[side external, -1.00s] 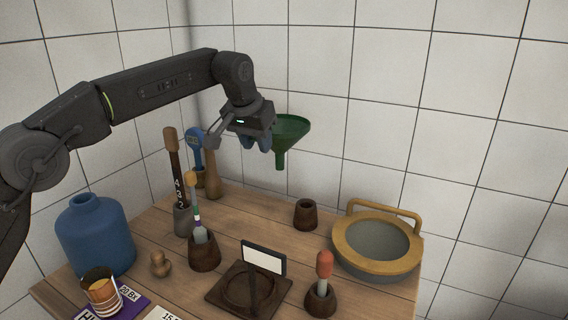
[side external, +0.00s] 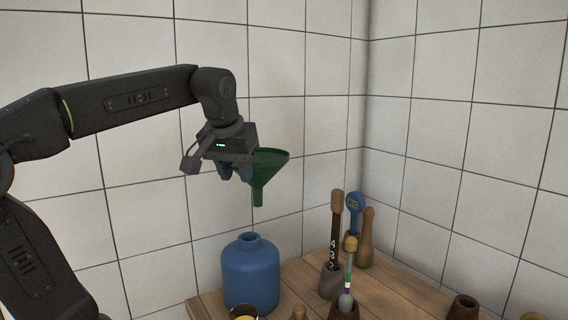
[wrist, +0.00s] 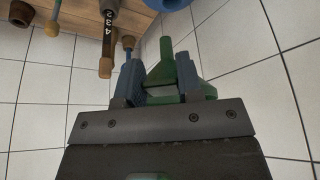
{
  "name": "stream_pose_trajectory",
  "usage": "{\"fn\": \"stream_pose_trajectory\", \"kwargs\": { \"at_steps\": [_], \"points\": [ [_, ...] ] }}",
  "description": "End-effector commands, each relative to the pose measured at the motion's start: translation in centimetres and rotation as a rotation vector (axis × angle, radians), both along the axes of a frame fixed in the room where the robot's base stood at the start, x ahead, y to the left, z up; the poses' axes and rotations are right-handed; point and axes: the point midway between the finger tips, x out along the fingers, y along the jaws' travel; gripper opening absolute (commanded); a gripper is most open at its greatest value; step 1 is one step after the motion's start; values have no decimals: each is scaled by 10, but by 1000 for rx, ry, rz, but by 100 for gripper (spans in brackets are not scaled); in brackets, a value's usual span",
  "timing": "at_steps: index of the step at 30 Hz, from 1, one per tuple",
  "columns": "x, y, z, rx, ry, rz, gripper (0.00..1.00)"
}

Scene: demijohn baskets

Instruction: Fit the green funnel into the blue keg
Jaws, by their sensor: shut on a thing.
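The green funnel (side external: 264,167) hangs spout down in the air in the side external view. My gripper (side external: 236,172) is shut on the funnel near its rim, at the funnel's left side. In the wrist view the green funnel (wrist: 166,72) shows between the blue-grey fingers of my gripper (wrist: 159,82). The blue keg (side external: 250,274) stands upright on the wooden table, below the funnel. Its neck is a little left of the spout in the side external view, with a clear gap between them. In the wrist view only part of the blue keg (wrist: 172,4) shows at the top edge.
Tall tools stand in holders right of the keg, among them a dark numbered stick (side external: 335,232) and a blue-headed tool (side external: 353,207). A copper-coloured cup (side external: 244,314) is in front of the keg. Tiled walls (side external: 140,60) rise behind the table (side external: 295,278).

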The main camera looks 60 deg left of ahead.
Motion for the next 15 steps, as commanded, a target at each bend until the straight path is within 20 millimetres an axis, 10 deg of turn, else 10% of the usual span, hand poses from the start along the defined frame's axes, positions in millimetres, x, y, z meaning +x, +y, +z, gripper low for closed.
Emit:
{"fn": "stream_pose_trajectory", "kwargs": {
  "at_steps": [15],
  "points": [
    [-15, 5, -5, 4, -6, 80, 10]
  ]
}}
